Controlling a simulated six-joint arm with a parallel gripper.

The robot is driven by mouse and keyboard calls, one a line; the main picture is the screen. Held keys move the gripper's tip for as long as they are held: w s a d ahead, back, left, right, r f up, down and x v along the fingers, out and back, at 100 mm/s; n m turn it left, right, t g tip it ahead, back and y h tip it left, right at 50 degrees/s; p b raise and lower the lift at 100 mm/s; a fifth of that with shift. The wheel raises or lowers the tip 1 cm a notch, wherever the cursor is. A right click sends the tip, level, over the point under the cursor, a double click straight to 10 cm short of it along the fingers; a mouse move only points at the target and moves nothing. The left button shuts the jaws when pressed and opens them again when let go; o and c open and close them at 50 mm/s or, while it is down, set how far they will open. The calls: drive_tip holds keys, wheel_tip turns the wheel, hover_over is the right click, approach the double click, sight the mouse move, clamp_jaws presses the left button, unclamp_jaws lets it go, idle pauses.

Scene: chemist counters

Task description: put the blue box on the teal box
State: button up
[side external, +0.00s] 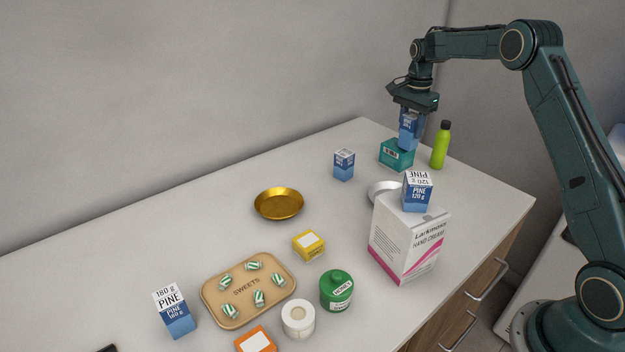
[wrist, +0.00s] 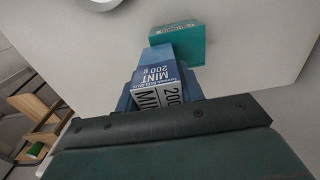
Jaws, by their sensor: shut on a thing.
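The blue box (side external: 408,137), blue and white, is held upright in my gripper (side external: 413,112). In the wrist view the blue box (wrist: 157,76) reads MINT 200 g. The teal box (side external: 396,155) lies on the counter near its far right end, directly below the held box. It also shows in the wrist view (wrist: 182,46), just beyond the blue box. The blue box's lower end overlaps the teal box's top in the side view; I cannot tell whether they touch. The jaws are partly hidden by the gripper body.
A green bottle (side external: 440,146) stands close right of the teal box. A blue PINE box (side external: 344,165) stands to the left. A hand cream carton (side external: 408,240) bears another PINE box (side external: 417,192). A gold dish (side external: 279,204) and sweets tray (side external: 212,307) are farther left.

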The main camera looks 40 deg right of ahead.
drive_tip(key=shift+f, duration=0.2)
drive_tip(key=shift+f, duration=0.15)
drive_tip(key=o, duration=1.1)
wheel_tip(320, 180, up, 12)
drive_tip(key=shift+r, duration=0.1)
drive_tip(key=shift+r, duration=0.1)
idle(0.6)
